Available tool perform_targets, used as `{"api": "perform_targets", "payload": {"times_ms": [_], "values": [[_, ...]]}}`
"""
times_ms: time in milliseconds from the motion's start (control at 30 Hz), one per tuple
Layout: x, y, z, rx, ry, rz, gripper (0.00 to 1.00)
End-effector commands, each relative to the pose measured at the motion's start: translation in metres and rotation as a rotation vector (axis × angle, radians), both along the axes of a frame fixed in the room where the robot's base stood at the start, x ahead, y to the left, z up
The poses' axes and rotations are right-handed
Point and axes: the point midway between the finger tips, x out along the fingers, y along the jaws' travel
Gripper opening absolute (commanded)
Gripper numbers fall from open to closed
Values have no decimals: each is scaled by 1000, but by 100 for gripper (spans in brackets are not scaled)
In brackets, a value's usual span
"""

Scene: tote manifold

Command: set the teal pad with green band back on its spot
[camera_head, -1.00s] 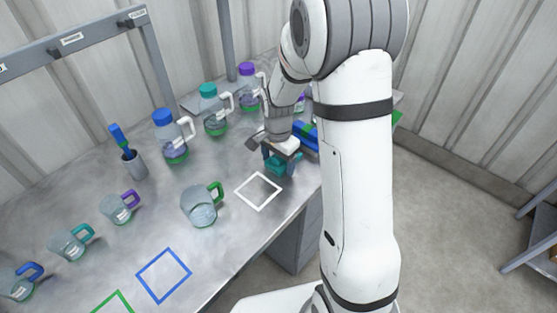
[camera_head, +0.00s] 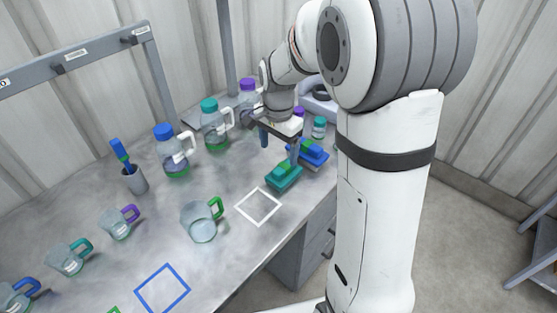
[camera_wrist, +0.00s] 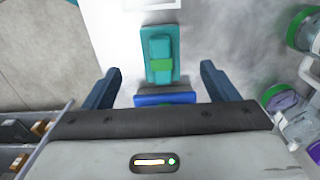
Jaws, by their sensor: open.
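The teal pad with a green band (camera_head: 284,176) lies on the grey table, just right of and behind the white square outline (camera_head: 258,206). In the wrist view the teal pad (camera_wrist: 160,55) lies ahead of the fingers, its green band across it. My gripper (camera_head: 279,145) is open and empty above the table, behind the teal pad. In the wrist view my gripper's two fingers (camera_wrist: 160,88) are wide apart, with a blue pad (camera_wrist: 165,99) between and below them. The blue pad (camera_head: 310,153), also with some green, sits right behind the teal one.
Jugs with blue (camera_head: 172,148), teal (camera_head: 213,124) and purple lids stand left of my gripper. A green-handled mug (camera_head: 199,221) stands left of the white outline. A small teal-capped bottle (camera_head: 319,127) is behind the blue pad. The front of the table holds a blue outline (camera_head: 163,289).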

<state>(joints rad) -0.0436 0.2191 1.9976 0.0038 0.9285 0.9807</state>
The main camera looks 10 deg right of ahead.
Motion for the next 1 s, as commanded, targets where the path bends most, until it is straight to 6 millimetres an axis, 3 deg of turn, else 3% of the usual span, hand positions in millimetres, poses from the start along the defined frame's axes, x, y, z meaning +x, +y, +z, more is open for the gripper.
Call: {"api": "perform_targets", "payload": {"times_ms": [167, 267, 533, 700, 800, 1000], "values": [[-5, -1, 16, 0, -9, 24, 80], [-23, -4, 29, -1, -32, 100, 80], [-114, -15, 67, -36, -144, 515, 80], [-165, -19, 71, -80, -201, 756, 80], [-184, -21, 69, -101, -220, 852, 80], [-199, -21, 66, -120, -231, 934, 80]]}}
